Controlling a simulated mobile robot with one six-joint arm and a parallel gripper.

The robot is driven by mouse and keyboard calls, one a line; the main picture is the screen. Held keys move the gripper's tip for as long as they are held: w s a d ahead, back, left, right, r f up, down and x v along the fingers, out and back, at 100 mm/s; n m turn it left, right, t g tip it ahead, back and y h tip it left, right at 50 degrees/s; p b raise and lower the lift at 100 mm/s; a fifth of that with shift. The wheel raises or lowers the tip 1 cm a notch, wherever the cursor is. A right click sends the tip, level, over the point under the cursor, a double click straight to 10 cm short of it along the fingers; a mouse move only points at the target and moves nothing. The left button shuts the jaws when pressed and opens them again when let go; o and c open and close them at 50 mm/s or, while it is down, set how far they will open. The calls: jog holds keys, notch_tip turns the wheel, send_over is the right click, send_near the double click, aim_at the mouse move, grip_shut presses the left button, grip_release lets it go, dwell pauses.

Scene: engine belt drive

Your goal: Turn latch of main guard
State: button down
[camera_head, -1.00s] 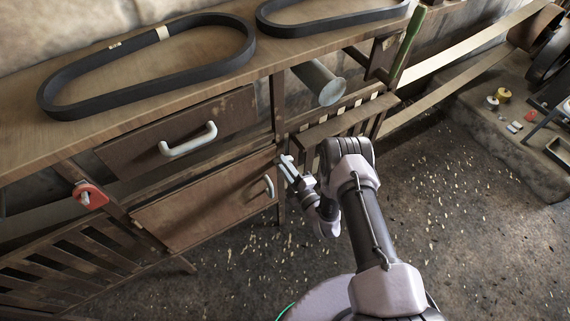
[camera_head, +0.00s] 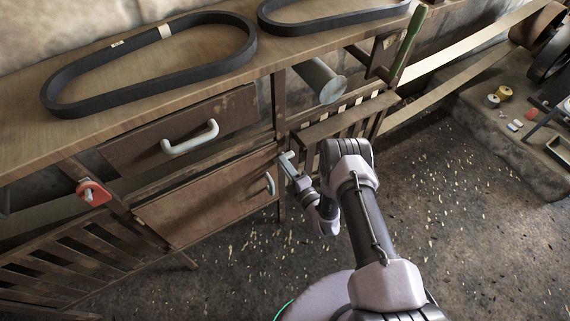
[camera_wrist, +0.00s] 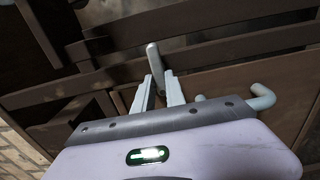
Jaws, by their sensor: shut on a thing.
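My gripper (camera_head: 289,163) is in front of the bench frame, just left of the brown slatted guard (camera_head: 345,122). In the wrist view its two fingers (camera_wrist: 159,88) are closed around a short grey lever (camera_wrist: 153,58), which looks like the latch. The lever's rounded free end sticks out beyond the fingertips, tilted slightly. Its pivot is hidden. In the head view the lever is too small and too covered by the gripper to make out clearly.
A cabinet door (camera_head: 205,200) with a grey handle (camera_head: 270,183) is left of my gripper, below a drawer (camera_head: 180,135). A red latch-like part (camera_head: 93,192) sits farther left. A grey cylinder (camera_head: 320,80) juts out above.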

jog(key=c, duration=1.4)
grip_release()
jog(key=p+v, duration=0.5)
jog(key=v, duration=1.2)
jog(key=shift+s+d, duration=0.2)
